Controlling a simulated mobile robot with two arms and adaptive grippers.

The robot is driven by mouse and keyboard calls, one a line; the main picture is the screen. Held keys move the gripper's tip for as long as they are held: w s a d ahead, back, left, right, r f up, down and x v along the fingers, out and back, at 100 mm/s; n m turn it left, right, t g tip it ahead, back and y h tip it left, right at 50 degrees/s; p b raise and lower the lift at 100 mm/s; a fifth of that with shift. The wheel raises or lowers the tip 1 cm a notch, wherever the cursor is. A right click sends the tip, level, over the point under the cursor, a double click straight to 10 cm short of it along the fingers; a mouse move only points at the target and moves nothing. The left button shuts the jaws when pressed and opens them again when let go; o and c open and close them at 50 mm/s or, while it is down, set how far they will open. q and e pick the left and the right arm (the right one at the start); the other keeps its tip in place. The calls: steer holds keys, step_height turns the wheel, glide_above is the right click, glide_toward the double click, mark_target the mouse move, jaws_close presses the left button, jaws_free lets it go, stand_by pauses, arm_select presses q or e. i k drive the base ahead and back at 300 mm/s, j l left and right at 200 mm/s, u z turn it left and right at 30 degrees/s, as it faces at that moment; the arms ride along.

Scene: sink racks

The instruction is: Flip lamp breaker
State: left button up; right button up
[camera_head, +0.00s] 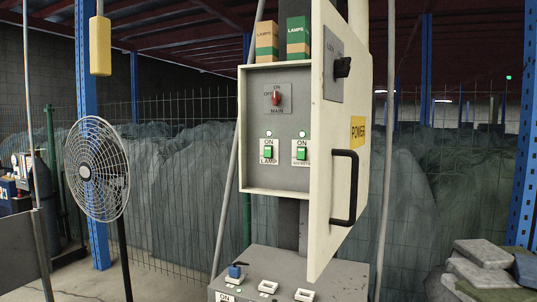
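A cream breaker cabinet (241,120) is mounted on a post in the middle of the view. Its door (325,200) stands open to the right, with a black handle (354,190). Inside, the lamp breaker (268,153) is a green switch with "ON" above and "LAMP" below. A similar green breaker (301,153) sits to its right; its lower label is too small to read surely. A small pale-green light is above each one. A red main switch (276,98) is above them on a grey plate. Neither gripper is in view.
Two "LAMPS" boxes (298,38) stand on the cabinet. A grey lower box (335,278) has several white-framed controls and a blue knob (235,271). A fan (97,168) stands left, and stacked slabs (485,253) lie right. A yellow pendant (100,46) hangs upper left.

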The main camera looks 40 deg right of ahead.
mark_target(267, 150)
steer(key=i+j+z, duration=0.3)
steer(key=i, duration=0.3)
steer(key=i+j+z, duration=0.25)
steer(key=i, duration=0.35)
steer(key=i+j+z, duration=0.3)
steer(key=i, duration=0.25)
steer(key=j, duration=0.1)
